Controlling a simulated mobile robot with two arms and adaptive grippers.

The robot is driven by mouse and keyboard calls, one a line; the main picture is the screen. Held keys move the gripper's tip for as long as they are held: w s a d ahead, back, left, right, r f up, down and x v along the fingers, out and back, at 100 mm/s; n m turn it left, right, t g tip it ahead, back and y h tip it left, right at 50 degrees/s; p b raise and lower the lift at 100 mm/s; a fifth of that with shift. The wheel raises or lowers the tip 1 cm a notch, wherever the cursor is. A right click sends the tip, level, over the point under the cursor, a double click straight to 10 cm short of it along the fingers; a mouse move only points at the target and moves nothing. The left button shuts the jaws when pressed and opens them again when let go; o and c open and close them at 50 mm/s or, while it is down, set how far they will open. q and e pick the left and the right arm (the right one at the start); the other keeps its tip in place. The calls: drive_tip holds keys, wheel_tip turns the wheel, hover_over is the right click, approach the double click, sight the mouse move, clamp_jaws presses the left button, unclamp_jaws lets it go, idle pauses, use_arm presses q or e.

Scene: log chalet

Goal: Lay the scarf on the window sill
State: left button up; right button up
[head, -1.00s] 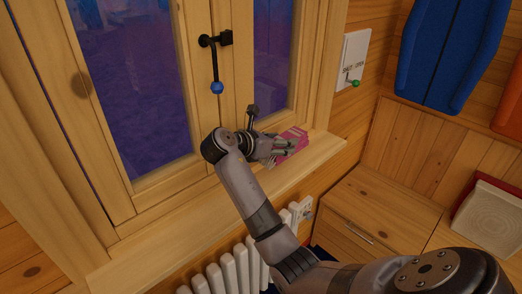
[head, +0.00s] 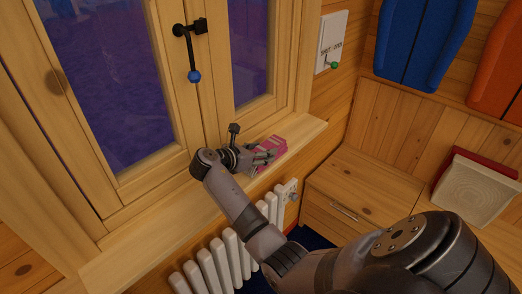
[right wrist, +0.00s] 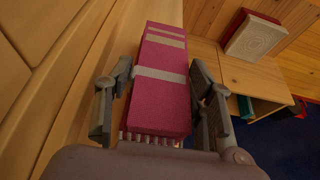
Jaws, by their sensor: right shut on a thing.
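The scarf (head: 284,144) is a folded pink block with pale stripes. It is at the right part of the wooden window sill (head: 150,240) in the head view; I cannot tell whether its underside touches the sill. My right gripper (head: 268,157) is shut on the scarf's near part. In the right wrist view the scarf (right wrist: 160,105) lies lengthwise between the two fingers, its striped end pointing away. My left gripper is not in view.
The closed window with a black handle and blue knob (head: 194,76) stands behind the sill. A white radiator (head: 225,260) is below it. A wooden cabinet (head: 365,190) is at the right, with a red and white item (head: 475,190). The sill's left part is bare.

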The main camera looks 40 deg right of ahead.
drive_tip(key=o, duration=1)
drive_tip(key=shift+f, duration=0.15)
drive_tip(key=shift+r, duration=0.2)
drive_tip(key=b+v, duration=0.1)
drive_tip(key=v, duration=1.1)
